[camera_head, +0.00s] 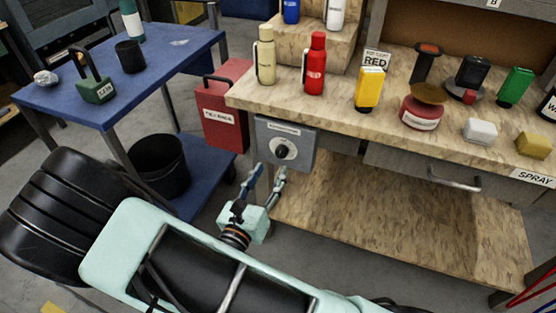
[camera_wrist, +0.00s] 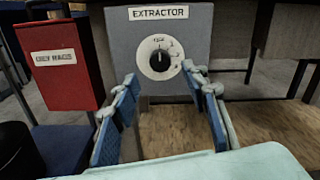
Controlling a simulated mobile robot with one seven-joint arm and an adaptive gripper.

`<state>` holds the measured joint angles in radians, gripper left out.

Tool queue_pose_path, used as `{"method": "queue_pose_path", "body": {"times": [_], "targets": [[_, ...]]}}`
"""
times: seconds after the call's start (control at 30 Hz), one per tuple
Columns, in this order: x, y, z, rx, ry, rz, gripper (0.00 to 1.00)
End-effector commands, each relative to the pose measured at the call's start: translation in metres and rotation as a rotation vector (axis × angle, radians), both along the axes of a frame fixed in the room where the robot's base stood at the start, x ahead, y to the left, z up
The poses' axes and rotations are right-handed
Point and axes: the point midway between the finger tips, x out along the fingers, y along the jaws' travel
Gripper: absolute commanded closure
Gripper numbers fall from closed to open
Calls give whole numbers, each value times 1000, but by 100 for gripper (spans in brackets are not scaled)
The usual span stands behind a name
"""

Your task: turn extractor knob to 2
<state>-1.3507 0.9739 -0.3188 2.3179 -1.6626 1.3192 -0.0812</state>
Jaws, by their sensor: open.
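The extractor knob (camera_wrist: 160,58) is a black dial with a white pointer on a round white plate. It sits on a grey box labelled EXTRACTOR (camera_wrist: 198,22), and its pointer looks roughly upright, towards the top mark. The numbers round it are too small to read. In the head view the knob (camera_head: 281,151) is on the grey box under the workbench's front edge. My gripper (camera_wrist: 162,92) is open and empty, its blue-padded fingers apart below and to either side of the knob, not touching it. It also shows in the head view (camera_head: 262,178), just below the box.
A red oily rags bin (camera_head: 226,108) stands left of the box. A blue cart (camera_head: 130,95) with a black bucket (camera_head: 158,165) is further left. Bottles, including a red one (camera_head: 315,65), stand on the workbench (camera_head: 345,108). A drawer handle (camera_head: 454,180) juts out at right.

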Motion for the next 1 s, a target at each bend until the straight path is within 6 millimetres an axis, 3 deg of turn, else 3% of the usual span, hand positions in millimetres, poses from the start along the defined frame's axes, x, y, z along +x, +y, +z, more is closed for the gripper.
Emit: {"method": "queue_pose_path", "body": {"times": [0.1,0.33,0.77,1.0], "targets": [[23,-10,-2,2,-2,-5,59],[54,-21,-1,3,-1,-3,59],[64,-24,0,2,0,-1,59],[64,-23,0,2,0,-1,85]]}}
